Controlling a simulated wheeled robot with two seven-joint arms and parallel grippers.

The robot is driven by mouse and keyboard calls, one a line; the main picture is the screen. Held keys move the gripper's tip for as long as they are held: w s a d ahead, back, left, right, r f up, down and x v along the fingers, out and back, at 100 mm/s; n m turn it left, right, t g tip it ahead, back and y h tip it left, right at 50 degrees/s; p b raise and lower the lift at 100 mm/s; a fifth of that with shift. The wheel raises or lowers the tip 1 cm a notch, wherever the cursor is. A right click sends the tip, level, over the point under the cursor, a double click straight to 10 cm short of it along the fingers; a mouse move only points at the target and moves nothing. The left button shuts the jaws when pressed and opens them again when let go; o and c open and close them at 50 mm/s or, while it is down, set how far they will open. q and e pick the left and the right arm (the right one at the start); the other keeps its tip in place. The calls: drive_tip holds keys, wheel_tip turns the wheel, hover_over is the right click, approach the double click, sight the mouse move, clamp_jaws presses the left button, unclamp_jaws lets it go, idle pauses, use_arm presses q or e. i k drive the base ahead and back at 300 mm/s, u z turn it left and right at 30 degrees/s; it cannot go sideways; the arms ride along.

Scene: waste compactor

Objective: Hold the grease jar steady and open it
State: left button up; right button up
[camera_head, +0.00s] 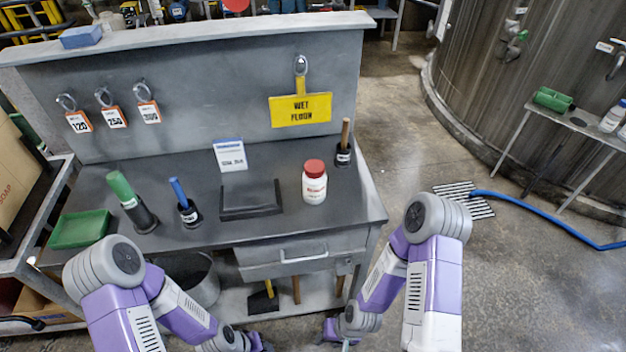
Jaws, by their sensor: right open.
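The grease jar, a white jar with a red lid (314,183), stands upright on the dark workbench top (270,225), right of centre. The lid is on it. My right gripper (343,342) is open at the bottom edge of the view, low in front of the bench and well apart from the jar; it is only partly in view. My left gripper (262,344) is also at the bottom edge, left of the right one. Its fingers are mostly cut off, so its state is unclear. Neither gripper touches the jar.
A dark flat tray (250,203) lies left of the jar, with a small white sign (230,154) behind. A wooden-handled tool (344,143) stands behind right. Blue-handled (187,207) and green-handled (132,203) tools stand left. A drawer (288,258) is below the bench front.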

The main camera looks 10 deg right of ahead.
sight(314, 189)
drive_tip(key=u, duration=2.65)
drive_tip(key=k, duration=1.15)
drive_tip(key=z, duration=2.05)
